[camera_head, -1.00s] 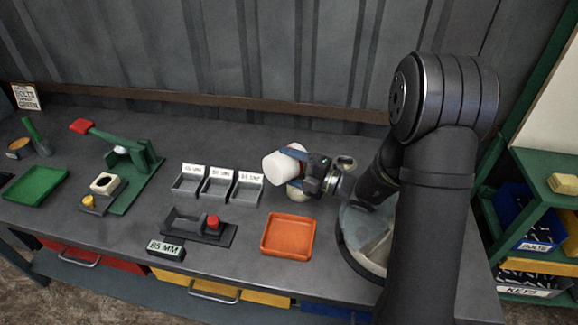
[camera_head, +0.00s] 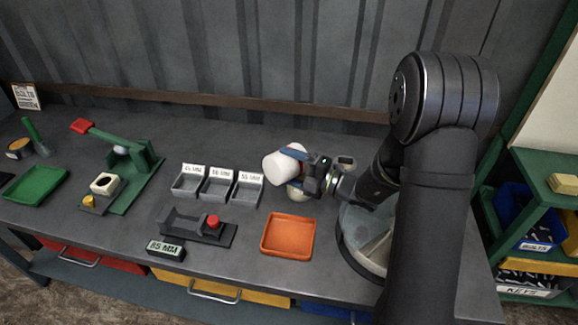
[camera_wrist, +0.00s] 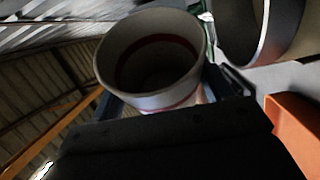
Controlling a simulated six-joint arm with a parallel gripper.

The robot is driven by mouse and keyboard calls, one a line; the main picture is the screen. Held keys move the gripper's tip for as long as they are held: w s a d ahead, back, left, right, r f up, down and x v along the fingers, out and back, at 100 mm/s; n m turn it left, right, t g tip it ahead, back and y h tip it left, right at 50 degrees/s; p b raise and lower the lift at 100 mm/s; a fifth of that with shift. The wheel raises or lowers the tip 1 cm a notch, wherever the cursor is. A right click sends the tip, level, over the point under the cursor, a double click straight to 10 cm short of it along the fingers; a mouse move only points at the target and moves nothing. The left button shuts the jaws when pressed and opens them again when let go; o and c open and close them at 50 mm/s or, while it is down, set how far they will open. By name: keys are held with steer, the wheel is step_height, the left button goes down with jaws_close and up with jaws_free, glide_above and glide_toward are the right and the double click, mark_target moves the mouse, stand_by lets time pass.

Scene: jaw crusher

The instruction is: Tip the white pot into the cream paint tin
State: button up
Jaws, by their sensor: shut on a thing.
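The white pot (camera_head: 280,166) is held tilted on its side above the bench. My gripper (camera_head: 298,158) is shut on it from the right, with a blue finger along its upper side. The wrist view shows the pot's round mouth (camera_wrist: 150,58), with a dark red band inside; its bottom is too dark to read. A cream rounded tin (camera_head: 298,194) stands just below the pot and gripper, which partly hide it. A pale open cylinder (camera_wrist: 258,30) at the upper right of the wrist view may be that tin; I cannot tell.
An orange tray (camera_head: 287,238) lies in front. Three grey labelled bins (camera_head: 218,188) stand left, with a red-button fixture (camera_head: 198,228) before them. A green lever press (camera_head: 128,170) and green tray (camera_head: 36,186) are farther left. A corrugated wall stands behind.

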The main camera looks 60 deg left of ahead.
steer(key=n, duration=0.2)
steer(key=r+n+t+h, duration=0.1)
steer(key=n, duration=0.1)
steer(key=shift+n+h, duration=0.3)
steer(key=shift+n, duration=0.1)
steer(key=n+t, duration=0.1)
steer(key=n+h, duration=0.1)
steer(key=n, duration=0.1)
steer(key=shift+r+t, duration=0.35)
steer(key=shift+t, duration=0.05)
steer(key=n+t, duration=0.1)
steer(key=n, duration=0.1)
steer(key=n+t, duration=0.1)
steer(key=shift+r+n, duration=0.35)
steer(key=shift+n, duration=0.05)
steer(key=n+t, duration=0.2)
steer(key=n, duration=0.1)
steer(key=shift+r+t, duration=0.3)
